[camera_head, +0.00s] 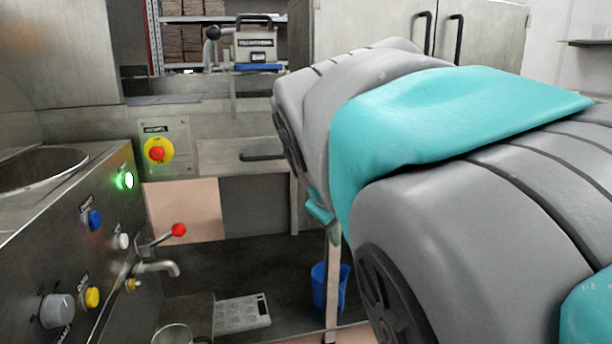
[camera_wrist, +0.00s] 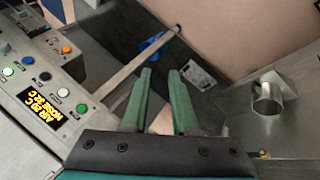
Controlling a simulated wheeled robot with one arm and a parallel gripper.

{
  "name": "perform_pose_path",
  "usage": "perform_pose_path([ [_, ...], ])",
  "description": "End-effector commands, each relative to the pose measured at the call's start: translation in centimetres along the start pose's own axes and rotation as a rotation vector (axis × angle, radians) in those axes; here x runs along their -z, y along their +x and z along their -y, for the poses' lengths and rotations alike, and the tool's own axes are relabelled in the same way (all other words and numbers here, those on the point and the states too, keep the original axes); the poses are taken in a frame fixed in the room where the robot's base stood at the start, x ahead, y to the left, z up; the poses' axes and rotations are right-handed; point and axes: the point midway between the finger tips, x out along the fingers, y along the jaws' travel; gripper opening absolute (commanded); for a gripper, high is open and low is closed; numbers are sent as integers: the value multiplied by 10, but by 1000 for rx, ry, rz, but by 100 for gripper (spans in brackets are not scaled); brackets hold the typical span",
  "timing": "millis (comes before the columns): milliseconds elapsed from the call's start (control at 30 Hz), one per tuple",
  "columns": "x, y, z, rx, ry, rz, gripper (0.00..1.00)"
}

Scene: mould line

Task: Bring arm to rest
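My gripper (camera_wrist: 160,72) shows in the wrist view with two green fingers held apart. Nothing is between them. My grey and teal arm fills the right half of the head view, bent close to the camera, and hides much of what lies behind it. I cannot make out the fingers in the head view.
The steel machine panel (camera_head: 84,254) with knobs and a tap (camera_head: 160,267) stands at the left. A metal jug (camera_wrist: 268,98) is on the steel surface. Shelves and cabinets stand behind.

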Motion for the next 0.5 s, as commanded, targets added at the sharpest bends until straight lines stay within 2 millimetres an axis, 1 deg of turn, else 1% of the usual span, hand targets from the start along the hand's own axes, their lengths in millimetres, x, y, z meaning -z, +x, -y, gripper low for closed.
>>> perform_pose_path([
  [33,-35,13,5,38,64,56,27],
  [67,-53,20,10,62,103,87,27],
  [100,-78,28,18,95,154,129,27],
  [167,-114,38,32,139,228,190,27],
  [200,-138,44,43,171,276,234,27],
  [267,-172,51,63,218,346,296,27],
  [300,-193,54,76,246,392,335,27],
  [367,-224,57,100,289,456,398,27],
  [400,-242,57,114,316,496,436,27],
  [500,-280,56,150,371,579,520,27],
])
